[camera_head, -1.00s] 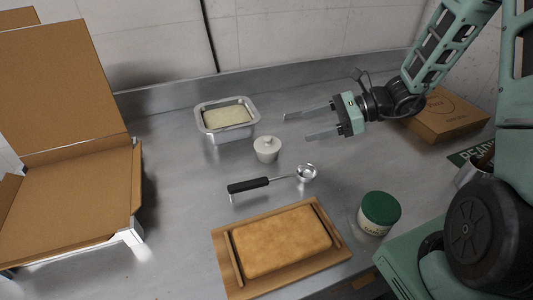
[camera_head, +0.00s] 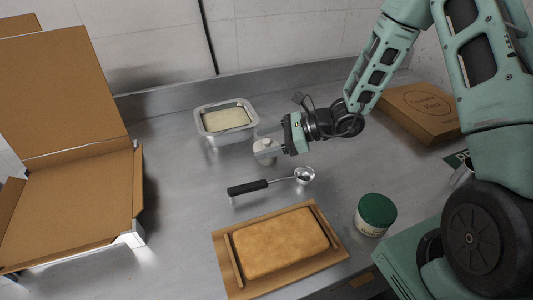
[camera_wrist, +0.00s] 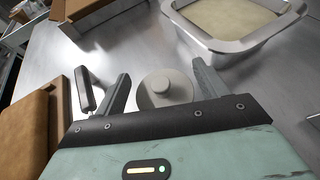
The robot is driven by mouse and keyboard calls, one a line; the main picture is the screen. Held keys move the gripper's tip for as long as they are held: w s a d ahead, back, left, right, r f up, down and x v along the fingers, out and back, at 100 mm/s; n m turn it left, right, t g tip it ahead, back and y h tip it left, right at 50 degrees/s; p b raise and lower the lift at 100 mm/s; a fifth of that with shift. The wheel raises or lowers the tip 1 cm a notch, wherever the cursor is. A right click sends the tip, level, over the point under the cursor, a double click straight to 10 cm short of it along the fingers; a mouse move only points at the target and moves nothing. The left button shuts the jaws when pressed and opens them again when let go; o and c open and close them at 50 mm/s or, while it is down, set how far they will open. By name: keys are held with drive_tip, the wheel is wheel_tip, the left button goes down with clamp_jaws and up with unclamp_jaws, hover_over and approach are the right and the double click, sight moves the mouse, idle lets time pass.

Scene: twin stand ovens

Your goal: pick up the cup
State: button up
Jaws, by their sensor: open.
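My gripper (camera_head: 257,143) is open, with a finger on each side of the cup. In the wrist view my gripper (camera_wrist: 161,72) shows gaps between its fingers and the cup; I cannot tell whether either finger touches it.
A steel pan with pale contents (camera_head: 199,126) stands just behind the cup. A black-handled scoop (camera_head: 248,187) lies in front. A wooden board (camera_head: 335,252) bears a brown slab. A green-lidded jar (camera_head: 376,212) is at right, an open cardboard box (camera_head: 75,200) at left, a closed box (camera_head: 425,105) back right.

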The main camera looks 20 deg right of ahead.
drive_tip(key=shift+f, duration=0.1)
clamp_jaws()
idle(0.4)
